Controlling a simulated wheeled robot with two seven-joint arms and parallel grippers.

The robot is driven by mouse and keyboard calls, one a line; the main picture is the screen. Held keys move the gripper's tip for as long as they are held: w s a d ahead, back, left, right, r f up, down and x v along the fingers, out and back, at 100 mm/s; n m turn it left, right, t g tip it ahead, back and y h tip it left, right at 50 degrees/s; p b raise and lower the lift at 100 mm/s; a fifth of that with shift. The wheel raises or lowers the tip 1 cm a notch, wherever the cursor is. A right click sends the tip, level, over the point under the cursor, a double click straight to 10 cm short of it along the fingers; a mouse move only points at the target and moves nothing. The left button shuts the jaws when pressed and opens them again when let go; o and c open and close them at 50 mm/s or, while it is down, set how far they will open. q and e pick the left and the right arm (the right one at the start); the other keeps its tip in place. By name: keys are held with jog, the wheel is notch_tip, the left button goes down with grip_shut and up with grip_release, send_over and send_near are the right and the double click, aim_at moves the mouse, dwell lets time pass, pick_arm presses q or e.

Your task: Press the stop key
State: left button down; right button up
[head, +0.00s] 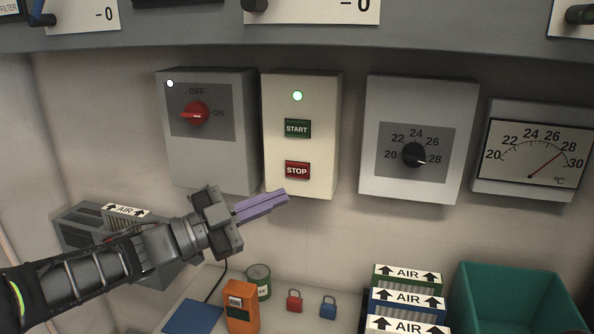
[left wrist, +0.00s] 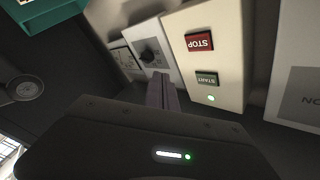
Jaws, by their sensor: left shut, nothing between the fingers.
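The red STOP key (head: 297,170) sits low on a cream control box (head: 318,110), below the green START key (head: 297,129) and a lit green lamp (head: 297,96). The STOP key also shows upside down in the left wrist view (left wrist: 199,42). My left gripper (head: 286,196) is shut and empty, its purple fingers pointing right. In the head picture its tips lie just below the STOP key; I cannot tell how far they stand from the wall. The fingers also show in the left wrist view (left wrist: 162,90), apart from the key. My right gripper is out of view.
A grey box with a red OFF/ON switch (head: 195,114) is left of the control box. A temperature dial (head: 413,155) and gauge (head: 533,150) are right. Below are an orange device (head: 240,306), padlocks (head: 294,301), AIR filters (head: 408,278) and a green bin (head: 515,300).

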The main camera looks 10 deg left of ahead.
pick_arm(q)
jog(key=p, duration=0.1)
send_near(306, 171)
jog(key=shift+s+d+x, duration=0.1)
jog(key=shift+s+x, duration=0.05)
jog(key=shift+x, duration=0.65)
jog(key=shift+s+d+x, duration=0.1)
jog(key=shift+x, duration=0.7)
jog(key=shift+s+d+x, duration=0.1)
jog(key=shift+s+x, duration=0.05)
jog(key=shift+x, duration=0.65)
jog(key=shift+r, duration=0.1)
jog(key=shift+w, duration=0.15)
jog(key=shift+w, duration=0.3)
jog(key=shift+w+p, duration=0.4)
dwell(0.6)
jog(key=shift+s, duration=0.85)
jog(key=shift+b, duration=0.3)
